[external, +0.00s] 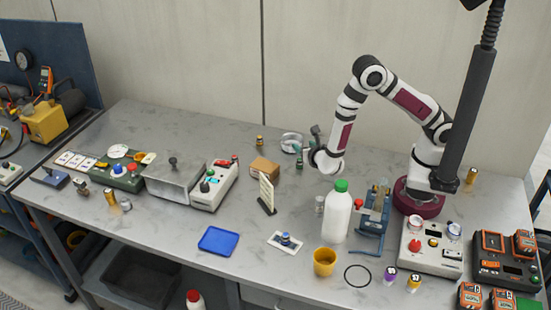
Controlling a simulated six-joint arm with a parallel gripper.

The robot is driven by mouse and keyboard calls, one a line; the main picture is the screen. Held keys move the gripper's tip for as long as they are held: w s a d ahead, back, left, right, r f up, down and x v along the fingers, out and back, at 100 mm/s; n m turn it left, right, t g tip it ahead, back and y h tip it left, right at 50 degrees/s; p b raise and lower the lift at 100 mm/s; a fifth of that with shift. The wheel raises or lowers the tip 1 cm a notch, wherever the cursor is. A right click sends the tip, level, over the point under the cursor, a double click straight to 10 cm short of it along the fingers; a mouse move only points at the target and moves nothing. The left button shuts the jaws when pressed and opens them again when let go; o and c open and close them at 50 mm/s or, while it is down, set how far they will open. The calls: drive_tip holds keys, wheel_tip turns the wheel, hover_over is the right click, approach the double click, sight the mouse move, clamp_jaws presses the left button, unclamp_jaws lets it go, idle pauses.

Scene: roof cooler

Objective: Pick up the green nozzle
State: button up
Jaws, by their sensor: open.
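My gripper (308,155) is at the end of the white and maroon arm, above the back middle of the table. It is open, but its fingers are small and hard to make out. A small dark greenish piece (299,162) shows right beside the gripper's left side. I cannot tell for sure whether it is the green nozzle, or whether it touches the fingers. No other piece is clearly a green nozzle at this size.
A white bottle with a green cap (337,215) stands front right of the gripper beside a blue fixture (373,218).

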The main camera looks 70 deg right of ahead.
sight(301, 162)
drive_tip(key=shift+n, duration=0.3)
wheel_tip(301, 162, down, 6)
drive_tip(key=shift+w+a+f, duration=0.1)
drive_tip(key=shift+a+f, duration=0.05)
drive_tip(key=shift+f, duration=0.05)
drive_tip(key=shift+w+d+f, duration=0.65)
drive_tip(key=shift+d+f, duration=0.25)
drive_tip(key=shift+f, duration=0.05)
drive_tip(key=shift+w+d+f+t, duration=0.1)
drive_tip(key=shift+w+d+t, duration=0.1)
drive_tip(key=shift+d+t, duration=0.1)
clamp_jaws()
